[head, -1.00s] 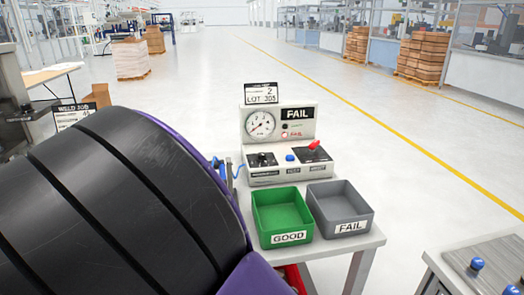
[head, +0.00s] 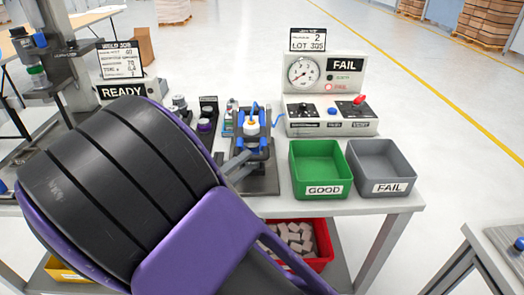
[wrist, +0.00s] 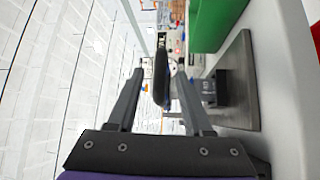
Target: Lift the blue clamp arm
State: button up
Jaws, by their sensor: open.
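The blue clamp arm (head: 265,143) is on a fixture with a dark base plate (head: 262,184) on the bench, left of the green bin. A small white and orange part (head: 252,126) shows at the fixture. My gripper (head: 240,165) is at the fixture's front left, its grey fingers partly hidden by my own arm. In the wrist view my gripper (wrist: 159,74) is open, and a dark upright bar with a blue edge (wrist: 161,76) shows between its fingers. It looks apart from both fingers; whether it is fully between the tips is hard to tell.
The green GOOD bin (head: 319,170) and grey FAIL bin (head: 381,168) stand right of the fixture. A gauge box (head: 332,95) reading FAIL stands behind them. Small containers (head: 205,115) stand left of the fixture. A red bin (head: 322,245) of grey pieces is below.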

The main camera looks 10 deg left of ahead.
aim_at(252, 131)
jog(key=x, duration=0.6)
jog(key=shift+w+d, duration=0.2)
jog(key=shift+w, duration=0.05)
grip_shut()
jog(key=shift+r, duration=0.2)
dwell(1.0)
